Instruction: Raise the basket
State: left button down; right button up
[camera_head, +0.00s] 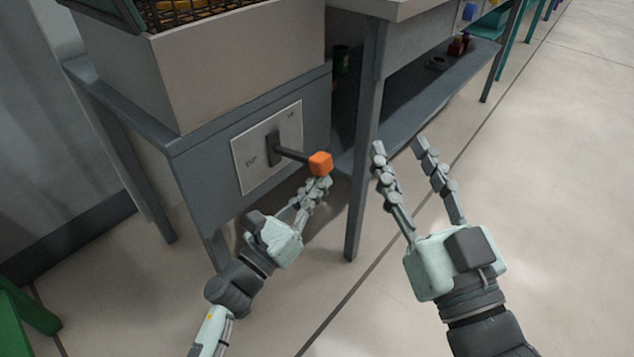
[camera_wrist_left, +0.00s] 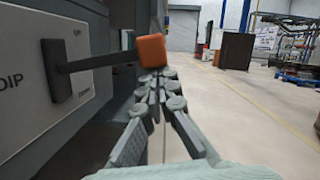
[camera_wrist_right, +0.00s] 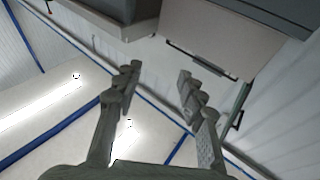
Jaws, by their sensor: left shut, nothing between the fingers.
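The basket (camera_head: 190,12) is a dark wire mesh with yellow-orange contents, at the top left of the head view inside a grey fryer-like housing. Below it, a light panel (camera_head: 250,160) carries a black lever with an orange knob (camera_head: 320,163). The lever sticks outward; the knob also shows in the left wrist view (camera_wrist_left: 151,50). My left gripper (camera_head: 322,184) is shut and empty, its fingertips just under the knob, touching or nearly so. My right gripper (camera_head: 398,146) is open and empty, to the right of the knob and apart from it.
A grey table leg (camera_head: 362,150) stands between the lever and my right gripper. A lower shelf (camera_head: 420,100) with small items runs to the back right. A green object (camera_head: 25,310) is at the lower left. The floor at right is clear.

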aim_at(313, 162)
pick_arm(q)
jog(key=shift+r+n+p, duration=0.5)
jog(key=shift+r+p, duration=0.1)
jog(key=shift+r, duration=0.35)
jog(key=shift+a+r+n+y+p, duration=0.1)
jog(key=shift+r+n+y+p, duration=0.3)
jog(key=shift+r+n+p, duration=0.4)
pick_arm(e)
jog(key=d+f+g+h, duration=0.3)
jog(key=d+f+g, duration=0.1)
jog(key=f, duration=0.3)
jog(key=d+f+g+h, duration=0.2)
jog(key=d+f+g, duration=0.2)
jog(key=f, duration=0.4)
pick_arm(q)
jog(key=shift+w+a+r+n+p, duration=0.15)
jog(key=shift+r+n+p, duration=0.35)
jog(key=shift+n+p, duration=0.35)
jog(key=shift+a+r+n+y+p, duration=0.15)
jog(key=shift+r+n+y+p, duration=0.3)
jog(key=shift+p, duration=0.35)
jog(key=shift+w+t, duration=0.1)
jog(key=shift+t, duration=0.2)
pick_arm(e)
jog(key=s+d+f+m+g+h, duration=0.2)
jog(key=s+d+f+g+h, duration=0.2)
jog(key=s+d+f+g, duration=0.4)
jog(key=shift+s+d+f, duration=0.4)
jog(key=shift+s+d, duration=1.35)
jog(key=shift+s, duration=0.7)
